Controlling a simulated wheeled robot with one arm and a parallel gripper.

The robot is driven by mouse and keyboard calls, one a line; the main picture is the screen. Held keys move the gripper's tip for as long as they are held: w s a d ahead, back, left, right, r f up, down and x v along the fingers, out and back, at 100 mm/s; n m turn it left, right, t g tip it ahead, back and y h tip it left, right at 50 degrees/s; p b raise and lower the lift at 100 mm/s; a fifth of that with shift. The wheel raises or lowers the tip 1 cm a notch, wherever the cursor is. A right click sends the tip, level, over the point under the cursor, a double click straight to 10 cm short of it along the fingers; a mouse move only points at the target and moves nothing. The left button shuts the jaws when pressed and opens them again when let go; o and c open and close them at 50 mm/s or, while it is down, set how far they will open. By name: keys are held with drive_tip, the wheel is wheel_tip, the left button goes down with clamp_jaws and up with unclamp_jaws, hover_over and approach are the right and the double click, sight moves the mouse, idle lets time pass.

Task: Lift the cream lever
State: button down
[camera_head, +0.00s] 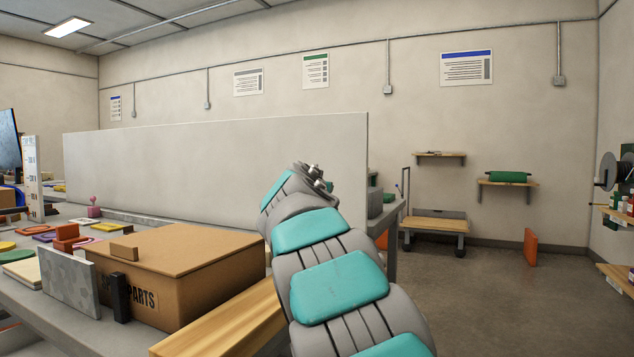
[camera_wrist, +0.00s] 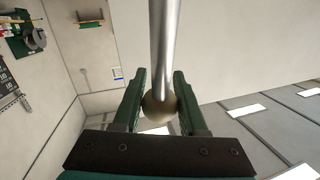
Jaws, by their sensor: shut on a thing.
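The cream lever shows in the wrist view as a shiny metal rod (camera_wrist: 165,45) with a round cream-brown knob (camera_wrist: 159,107) at its near end. My gripper (camera_wrist: 159,85) has its two green fingers on either side of the knob and is shut on it. The rod runs away from the jaws toward the top edge of the picture, and its far end is out of view. In the head view my teal and grey arm reaches forward. I can make out neither the lever nor my gripper there.
In the head view, a cardboard box (camera_head: 170,265) and a wooden beam (camera_head: 225,325) lie on the bench left of my arm. A tall grey panel (camera_head: 215,170) stands behind. An orange board (camera_head: 530,247) stands at right; the floor (camera_head: 480,300) there is clear.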

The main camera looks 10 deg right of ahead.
drive_tip(key=shift+w+d+f+g, duration=0.2)
drive_tip(key=shift+d+f+g, duration=0.1)
drive_tip(key=shift+f, duration=0.3)
drive_tip(key=c, duration=0.8)
unclamp_jaws()
drive_tip(key=o, duration=0.3)
drive_tip(key=shift+r, duration=0.1)
drive_tip(key=shift+o, duration=0.2)
drive_tip(key=shift+a+r, duration=0.1)
drive_tip(key=shift+s, duration=0.1)
drive_tip(key=f+b+v, duration=0.1)
drive_tip(key=v, duration=0.6)
drive_tip(key=shift+s+r+b, duration=0.3)
drive_tip(key=shift+r, duration=0.2)
drive_tip(key=shift+a, duration=0.1)
